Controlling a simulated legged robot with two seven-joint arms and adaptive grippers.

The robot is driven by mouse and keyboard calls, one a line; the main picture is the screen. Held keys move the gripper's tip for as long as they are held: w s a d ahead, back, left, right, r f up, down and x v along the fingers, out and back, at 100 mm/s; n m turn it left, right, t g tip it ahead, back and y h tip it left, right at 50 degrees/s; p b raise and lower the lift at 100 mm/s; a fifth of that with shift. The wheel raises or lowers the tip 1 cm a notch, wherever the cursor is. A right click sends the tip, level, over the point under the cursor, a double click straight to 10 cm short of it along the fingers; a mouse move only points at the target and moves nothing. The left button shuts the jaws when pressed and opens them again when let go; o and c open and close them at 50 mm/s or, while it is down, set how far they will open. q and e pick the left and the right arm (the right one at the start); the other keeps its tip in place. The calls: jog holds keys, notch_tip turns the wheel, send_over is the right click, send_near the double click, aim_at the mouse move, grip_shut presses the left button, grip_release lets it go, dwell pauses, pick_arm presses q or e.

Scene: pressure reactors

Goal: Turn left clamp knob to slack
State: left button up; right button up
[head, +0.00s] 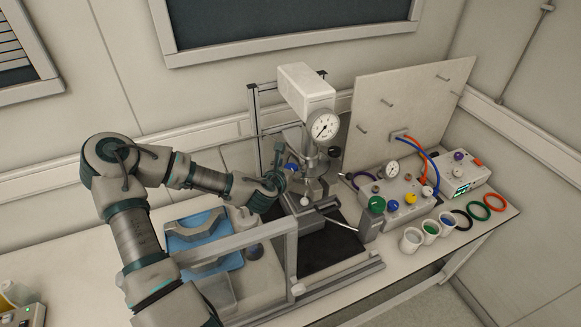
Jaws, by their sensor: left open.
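My left arm reaches in from the left, and its gripper (279,181) is at the left side of the pressure reactor (310,160). The gripper is open, but its fingers look small and dark against the reactor. A small blue knob (292,168) shows right beside the fingertips. I cannot tell whether the fingers touch it or stand around a clamp knob. The left clamp knob itself is not clearly visible; the gripper may cover it. My right gripper is not in view.
The reactor carries a white motor box (305,90) and a round gauge (323,126). A frame rail (292,255) stands in front. Right are a valve box (400,196), white cups (411,239) and coloured rings (479,210). A blue tray (196,222) lies below my arm.

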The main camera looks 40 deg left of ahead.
aim_at(290, 167)
pick_arm(q)
jog(key=v, duration=0.6)
jog(key=shift+r, duration=0.1)
jog(key=shift+s+d+r, duration=0.15)
jog(key=shift+s+d, duration=0.05)
jog(key=shift+s, duration=0.4)
